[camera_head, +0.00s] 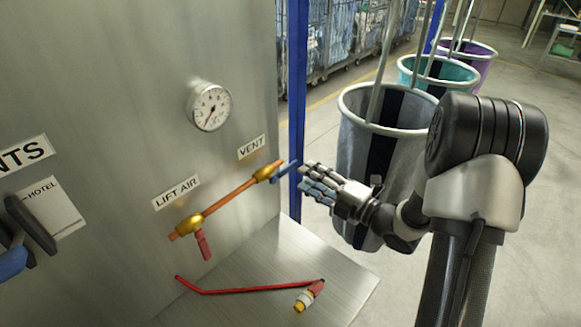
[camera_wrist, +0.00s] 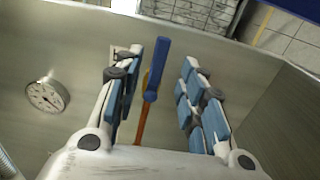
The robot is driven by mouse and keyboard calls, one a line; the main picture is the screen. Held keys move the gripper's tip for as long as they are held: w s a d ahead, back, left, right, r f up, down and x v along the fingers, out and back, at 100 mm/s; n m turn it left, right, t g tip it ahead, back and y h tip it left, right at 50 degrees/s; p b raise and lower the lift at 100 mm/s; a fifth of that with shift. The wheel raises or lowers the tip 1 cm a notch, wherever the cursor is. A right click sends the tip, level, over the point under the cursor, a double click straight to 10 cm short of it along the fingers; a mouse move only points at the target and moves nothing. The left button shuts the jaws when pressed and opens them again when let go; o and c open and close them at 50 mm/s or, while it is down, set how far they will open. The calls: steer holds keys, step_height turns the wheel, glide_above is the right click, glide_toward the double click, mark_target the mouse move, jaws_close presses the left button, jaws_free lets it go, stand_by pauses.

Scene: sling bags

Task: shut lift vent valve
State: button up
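The vent valve (camera_head: 266,172) is a brass body on the copper pipe, below the VENT label. Its blue lever (camera_head: 285,171) points away from the panel toward my gripper. In the wrist view the lever (camera_wrist: 157,68) stands between my two fingers and looks roughly in line with the pipe; its exact angle is hard to tell. My gripper (camera_head: 310,180) is open just right of the lever, with blue-padded fingers. In the wrist view a finger of my gripper (camera_wrist: 162,62) is on each side of the lever, with gaps showing. The lift air valve (camera_head: 190,225) has a red handle hanging down.
A pressure gauge (camera_head: 210,107) is on the steel panel above the pipe. A bent red rod (camera_head: 245,290) and a red-and-yellow fitting (camera_head: 309,296) lie on the ledge below. A blue post (camera_head: 297,90) and a grey bag (camera_head: 362,150) stand close behind my gripper.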

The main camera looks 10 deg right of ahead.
mark_target(292, 167)
steer(key=x, duration=0.7)
steer(key=shift+w+a, duration=0.1)
steer(key=shift+c, duration=0.4)
jaws_close()
